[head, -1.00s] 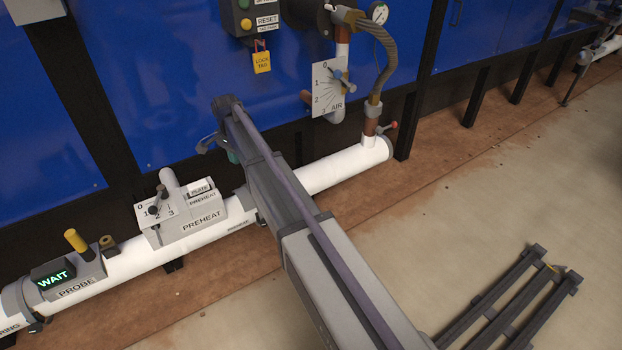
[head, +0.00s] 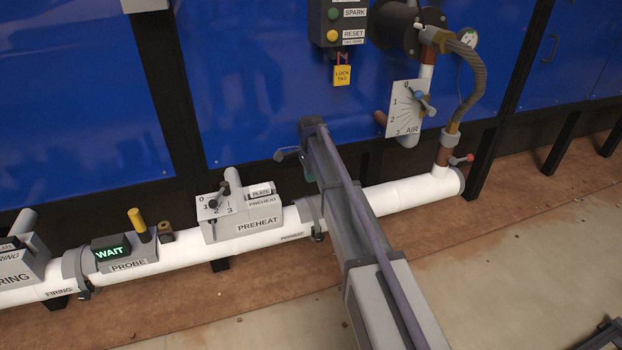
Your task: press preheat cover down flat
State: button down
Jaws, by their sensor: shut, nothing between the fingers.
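The preheat unit is a grey box (head: 284,224) labelled PREHEAT on the white pipe, in the middle left of the head view. A sloped dial face (head: 209,207) marked 0 to 3 is on its left top, with a dark lever (head: 226,190) over it. A small part labelled PLATE (head: 261,192) is at its right top. I cannot tell which part is the cover, or whether it is raised or flat. My arm crosses the pipe just right of the box.
The white pipe (head: 408,193) runs along a blue panel wall (head: 250,80). A PROBE unit (head: 128,265) showing WAIT is left. An AIR dial (head: 404,108), a hose (head: 472,85) and a button box (head: 342,24) with a yellow tag are right. The floor (head: 520,250) in front is largely clear.

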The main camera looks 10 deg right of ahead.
aim_at(311, 201)
notch_tip(311, 201, down, 9)
jog(key=b, duration=0.7)
jog(key=shift+r, duration=0.1)
notch_tip(311, 201, down, 2)
jog(key=shift+f+b, duration=0.1)
jog(key=shift+b, duration=1.05)
jog(key=shift+s+r, duration=0.15)
jog(key=shift+r, duration=0.15)
notch_tip(311, 201, up, 14)
jog(key=p, duration=1.4)
jog(key=shift+p, duration=0.4)
